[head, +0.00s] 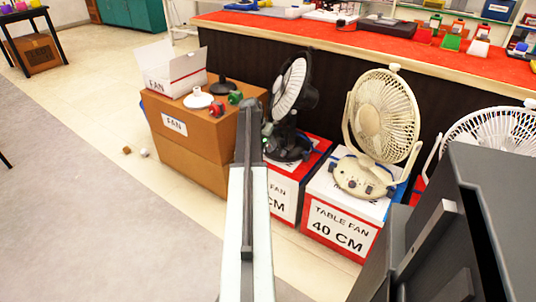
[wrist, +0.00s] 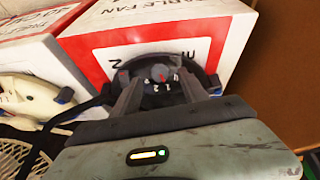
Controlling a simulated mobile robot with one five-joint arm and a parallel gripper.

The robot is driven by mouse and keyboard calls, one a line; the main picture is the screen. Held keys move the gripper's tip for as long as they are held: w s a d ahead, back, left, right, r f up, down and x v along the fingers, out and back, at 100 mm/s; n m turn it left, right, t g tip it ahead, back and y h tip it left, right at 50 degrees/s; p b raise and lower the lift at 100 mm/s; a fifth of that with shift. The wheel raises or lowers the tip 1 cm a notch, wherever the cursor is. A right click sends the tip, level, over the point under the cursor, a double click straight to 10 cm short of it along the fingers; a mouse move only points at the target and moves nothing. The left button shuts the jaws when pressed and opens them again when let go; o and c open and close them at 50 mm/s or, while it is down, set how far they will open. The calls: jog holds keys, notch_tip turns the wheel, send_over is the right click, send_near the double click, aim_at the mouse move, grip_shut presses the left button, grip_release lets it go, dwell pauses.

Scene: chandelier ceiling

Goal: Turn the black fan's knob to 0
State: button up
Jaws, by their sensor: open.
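The black fan (head: 292,92) stands on a red and white box, its round base partly behind my arm in the head view. In the wrist view its dark base (wrist: 207,78) shows with a small greyish knob (wrist: 160,73). White dial marks, with a 1 and a 2 legible, lie beside the knob; its exact setting is too small to tell. My gripper (wrist: 163,84) is open, its two dark fingers on either side of the knob area. I cannot tell whether either finger touches the knob. In the head view my arm hides most of the gripper.
A cream fan (head: 383,120) on a box labelled 40 CM (head: 340,229) stands right of the black fan. A white fan (head: 492,130) is farther right. A brown box (head: 190,150) with small items stands left. A red-topped counter (head: 300,32) runs behind. Floor at left is mostly clear.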

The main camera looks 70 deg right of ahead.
aim_at(269, 148)
jog(key=b+x, duration=0.2)
jog(key=x, duration=0.2)
jog(key=shift+r, duration=0.1)
grip_shut()
jog(key=shift+a, duration=0.25)
jog(key=shift+d, duration=0.15)
jog(key=n, duration=0.1)
jog(key=n+g, duration=0.1)
jog(key=n, duration=0.1)
jog(key=shift+w+d+b, duration=0.1)
jog(key=shift+w+b, duration=0.1)
jog(key=shift+b, duration=0.15)
jog(key=shift+w+n+g+h+b, duration=0.15)
jog(key=shift+n+g+b, duration=0.3)
jog(key=shift+n, duration=0.8)
jog(key=shift+n+g+h+b, duration=0.3)
jog(key=shift+n+g, duration=0.15)
jog(key=shift+n, duration=0.8)
